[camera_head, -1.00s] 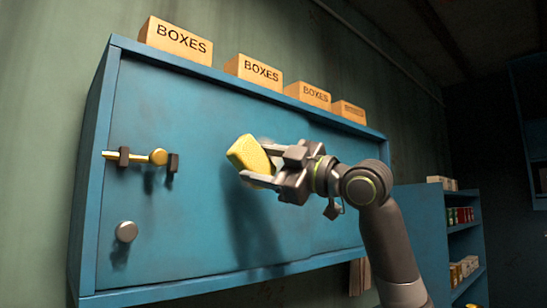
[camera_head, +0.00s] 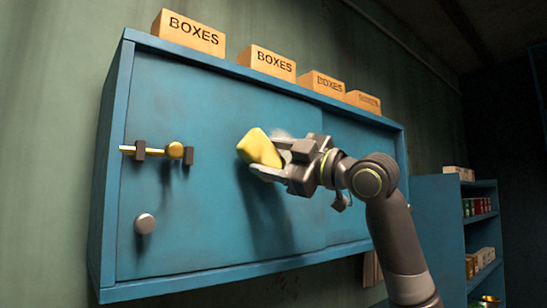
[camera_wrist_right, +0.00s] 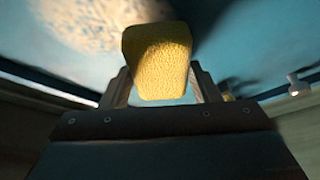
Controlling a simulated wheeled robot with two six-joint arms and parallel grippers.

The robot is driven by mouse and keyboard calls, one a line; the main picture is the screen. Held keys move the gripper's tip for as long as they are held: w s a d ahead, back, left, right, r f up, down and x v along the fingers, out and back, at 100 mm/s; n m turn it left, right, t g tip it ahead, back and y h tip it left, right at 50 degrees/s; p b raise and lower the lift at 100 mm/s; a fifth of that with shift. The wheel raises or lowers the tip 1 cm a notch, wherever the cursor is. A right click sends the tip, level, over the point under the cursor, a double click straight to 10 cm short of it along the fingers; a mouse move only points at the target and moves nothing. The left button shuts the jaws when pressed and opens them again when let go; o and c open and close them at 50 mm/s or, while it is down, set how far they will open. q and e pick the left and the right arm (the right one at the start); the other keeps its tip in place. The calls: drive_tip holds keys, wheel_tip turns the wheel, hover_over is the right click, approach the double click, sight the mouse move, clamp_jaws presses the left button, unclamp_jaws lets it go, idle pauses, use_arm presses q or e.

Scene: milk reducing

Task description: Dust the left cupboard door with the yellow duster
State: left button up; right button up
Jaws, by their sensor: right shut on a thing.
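The yellow duster (camera_head: 259,149) is a sponge-like block held in my right gripper (camera_head: 280,160), in front of the blue left cupboard door (camera_head: 215,215). In the right wrist view the duster (camera_wrist_right: 157,60) sits between the two fingers, with the blue door surface behind it. A pale dusty patch (camera_wrist_right: 95,22) shows on that surface, and a fainter pale spot shows beside the duster in the head view. I cannot tell whether the duster touches the door. The door has a brass bolt (camera_head: 174,150) and a round knob (camera_head: 145,223). My left gripper is not in view.
Several cardboard boxes marked BOXES (camera_head: 188,33) stand on top of the cupboard. A blue shelf unit (camera_head: 437,225) with small goods stands at the lower right. The door's lower middle is clear apart from shadow.

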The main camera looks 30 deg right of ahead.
drive_tip(key=shift+w+p, duration=0.5)
drive_tip(key=shift+w, duration=0.35)
